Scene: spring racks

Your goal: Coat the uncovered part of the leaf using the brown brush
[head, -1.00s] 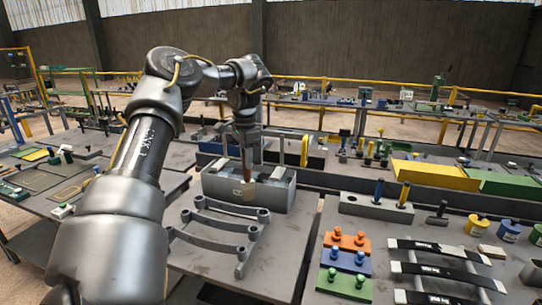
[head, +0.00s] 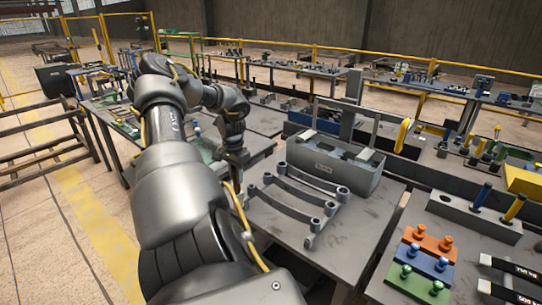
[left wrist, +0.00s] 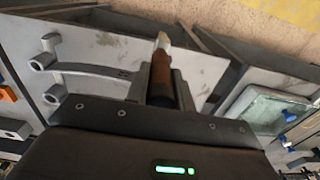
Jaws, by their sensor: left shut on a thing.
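My left gripper (head: 238,180) points down just left of the curved grey leaves (head: 305,187) on the near table. In the left wrist view the left gripper (left wrist: 168,85) is shut on the brown brush (left wrist: 184,88), whose pale tip points away from the camera. The brush tip is apart from the leaves. One curved leaf also shows in the left wrist view (left wrist: 90,69), left of the brush. I cannot tell which part of a leaf is uncovered. The right gripper is out of view.
A grey box (head: 335,166) stands behind the leaves. Orange, blue and green peg blocks (head: 424,262) and a grey block with blue and yellow handles (head: 470,217) are at right. A glass-topped tray (left wrist: 268,110) shows in the left wrist view.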

